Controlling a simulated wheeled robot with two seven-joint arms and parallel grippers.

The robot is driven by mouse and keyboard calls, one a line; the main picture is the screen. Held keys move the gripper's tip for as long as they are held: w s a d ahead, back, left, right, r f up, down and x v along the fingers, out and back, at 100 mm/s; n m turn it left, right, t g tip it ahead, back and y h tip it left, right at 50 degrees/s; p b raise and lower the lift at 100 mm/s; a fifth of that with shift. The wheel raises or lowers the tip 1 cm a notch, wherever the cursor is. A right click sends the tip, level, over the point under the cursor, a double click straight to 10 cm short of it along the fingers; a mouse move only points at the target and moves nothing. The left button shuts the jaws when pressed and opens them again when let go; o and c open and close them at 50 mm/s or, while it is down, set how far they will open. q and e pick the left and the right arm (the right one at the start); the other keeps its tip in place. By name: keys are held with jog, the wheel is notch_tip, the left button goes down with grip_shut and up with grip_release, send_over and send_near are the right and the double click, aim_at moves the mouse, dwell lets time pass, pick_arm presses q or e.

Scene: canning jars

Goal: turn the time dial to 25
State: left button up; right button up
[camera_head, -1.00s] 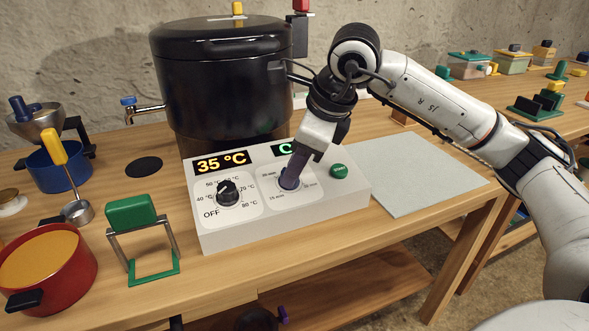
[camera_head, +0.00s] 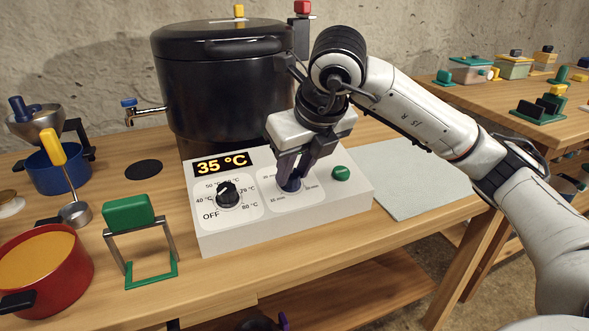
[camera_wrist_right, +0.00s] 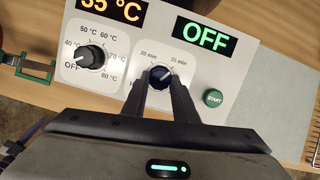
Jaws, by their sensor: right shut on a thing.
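My right gripper (camera_head: 291,178) points down at the panel and is shut on the time dial, one finger on each side. In the wrist view the display (camera_wrist_right: 206,37) above the dial reads OFF in green; in the head view my gripper hides it. The dial's pointer is too small to read surely. My left gripper is not in view.
The temperature knob (camera_head: 228,194) sits left of the time dial, under a 35 °C display (camera_head: 222,163). The green START button (camera_head: 341,173) is close on the right. A large black pot (camera_head: 220,90) stands behind the panel. A grey mat (camera_head: 425,182) lies clear to the right.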

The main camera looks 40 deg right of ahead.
dwell(0.3)
jog(key=o, duration=1.1)
jog(key=shift+c, duration=0.2)
jog(key=p+v, duration=0.2)
jog(key=v, duration=0.8)
jog(key=shift+r+p, duration=0.2)
jog(key=shift+p, duration=0.1)
jog(key=shift+s, duration=0.1)
